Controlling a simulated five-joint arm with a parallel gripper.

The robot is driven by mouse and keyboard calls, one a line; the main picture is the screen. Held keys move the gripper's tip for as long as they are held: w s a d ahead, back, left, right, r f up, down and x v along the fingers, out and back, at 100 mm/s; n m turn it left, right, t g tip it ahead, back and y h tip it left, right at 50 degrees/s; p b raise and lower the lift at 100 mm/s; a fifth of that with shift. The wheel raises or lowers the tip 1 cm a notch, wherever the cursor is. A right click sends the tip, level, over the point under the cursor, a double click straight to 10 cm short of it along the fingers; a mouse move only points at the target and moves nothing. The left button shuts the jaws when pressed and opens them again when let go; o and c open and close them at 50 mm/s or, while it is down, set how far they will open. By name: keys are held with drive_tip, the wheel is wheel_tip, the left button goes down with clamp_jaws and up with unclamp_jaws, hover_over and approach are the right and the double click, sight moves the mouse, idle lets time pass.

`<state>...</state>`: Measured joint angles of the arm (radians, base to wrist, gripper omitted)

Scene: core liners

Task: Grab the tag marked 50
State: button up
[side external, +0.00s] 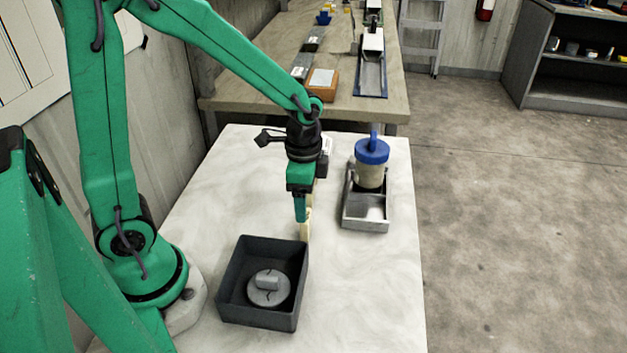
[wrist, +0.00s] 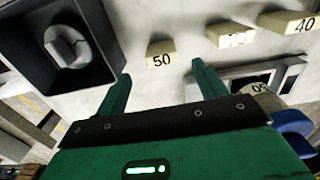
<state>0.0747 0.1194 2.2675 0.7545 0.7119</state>
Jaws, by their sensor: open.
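The tag marked 50 (wrist: 160,55) is a small cream block with dark digits, lying on the pale tabletop in the wrist view. My gripper (wrist: 161,70) is open, its two green fingers apart and empty. In the picture the tag lies just beyond the fingertips, between their lines, with no contact visible. In the side view my gripper (side external: 301,220) points down beside the dark box, with cream pieces (side external: 307,226) at its tip; their digits cannot be read there.
A dark open box (wrist: 100,22) holding a grey lidded piece (wrist: 66,46) is beside the tag. Other cream tags, one blurred (wrist: 231,35) and one marked 40 (wrist: 290,22), lie to the right. A grey tray (side external: 366,224) with a blue-topped jar (side external: 371,165) stands right of my gripper. The front-right tabletop is clear.

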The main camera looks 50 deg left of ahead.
sight(306, 225)
drive_tip(key=shift+f, duration=0.6)
drive_tip(key=shift+f, duration=0.1)
drive_tip(key=shift+w+f, duration=0.1)
drive_tip(key=shift+f, duration=2.35)
drive_tip(key=shift+c, duration=0.2)
drive_tip(key=c, duration=1)
